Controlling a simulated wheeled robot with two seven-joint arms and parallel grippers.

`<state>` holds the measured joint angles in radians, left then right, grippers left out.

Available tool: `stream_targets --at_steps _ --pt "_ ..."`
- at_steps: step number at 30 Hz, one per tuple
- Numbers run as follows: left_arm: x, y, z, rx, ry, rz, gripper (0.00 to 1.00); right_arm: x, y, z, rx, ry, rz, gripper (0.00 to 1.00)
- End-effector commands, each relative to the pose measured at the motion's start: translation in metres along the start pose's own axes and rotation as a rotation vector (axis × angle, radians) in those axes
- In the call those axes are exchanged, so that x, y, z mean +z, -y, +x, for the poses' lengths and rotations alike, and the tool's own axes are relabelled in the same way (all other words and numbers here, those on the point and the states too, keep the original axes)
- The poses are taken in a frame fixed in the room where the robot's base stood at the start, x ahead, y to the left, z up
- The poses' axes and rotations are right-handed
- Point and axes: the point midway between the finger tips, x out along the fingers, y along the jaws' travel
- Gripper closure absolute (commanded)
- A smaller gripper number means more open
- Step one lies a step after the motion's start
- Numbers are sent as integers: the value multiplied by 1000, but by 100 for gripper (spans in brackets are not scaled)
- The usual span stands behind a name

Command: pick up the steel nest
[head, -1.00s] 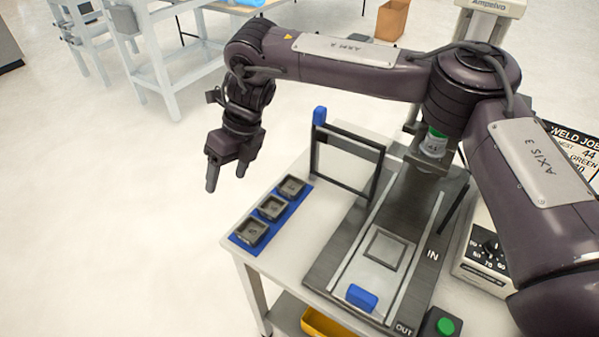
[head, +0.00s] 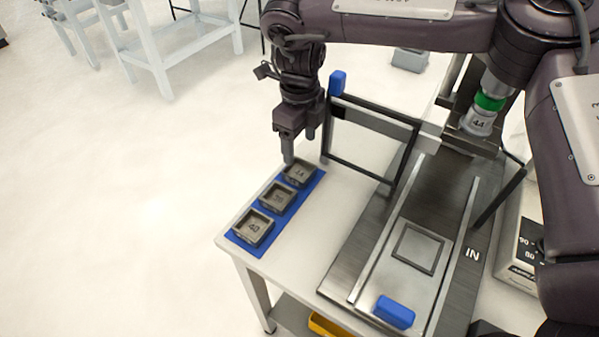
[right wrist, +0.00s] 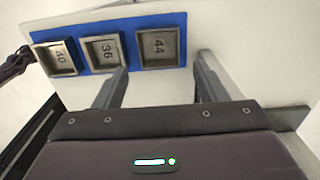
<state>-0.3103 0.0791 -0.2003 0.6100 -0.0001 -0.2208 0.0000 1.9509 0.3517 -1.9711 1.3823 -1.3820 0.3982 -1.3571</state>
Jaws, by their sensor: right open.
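Three square steel nests lie in a row on a blue mat (head: 240,240) at the table's left edge. The nest marked 44 (head: 299,174) is farthest back in the head view and on the right in the right wrist view (right wrist: 161,46). The nest marked 36 (head: 277,197) is in the middle, also in the right wrist view (right wrist: 102,53). The nest marked 40 (head: 254,229) is nearest the front. My right gripper (head: 299,148) is open and empty, fingers pointing down, close above the 44 nest. In the right wrist view its fingers (right wrist: 164,75) stand apart on either side below that nest.
A dark upright frame (head: 365,150) with a blue handle stands right of the nests. Beyond it is a fixture with a square plate (head: 418,248) and a blue block (head: 394,312). The white tabletop (head: 310,245) between nests and fixture is clear.

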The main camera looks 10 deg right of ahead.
Motion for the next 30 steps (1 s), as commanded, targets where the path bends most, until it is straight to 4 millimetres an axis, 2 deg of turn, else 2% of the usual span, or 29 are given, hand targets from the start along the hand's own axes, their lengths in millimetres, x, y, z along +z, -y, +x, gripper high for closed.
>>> stream_targets --at_steps 3,9,18,26,27,30 --pt "-8 1 -3 -1 -11 0 64 0 0 15 1 -1 1 35" --pt "-21 2 -5 -3 -30 0 64 0 0 29 1 -1 1 35" --pt "-20 3 -10 -3 -28 0 64 0 -1 68 2 -1 2 35" --pt "-15 2 -10 -2 -21 0 64 0 0 73 0 1 1 35" --pt "-14 2 -10 -2 -21 0 64 0 0 73 0 1 1 36" --pt "-14 2 -10 -2 -19 0 64 0 0 73 0 1 1 49"
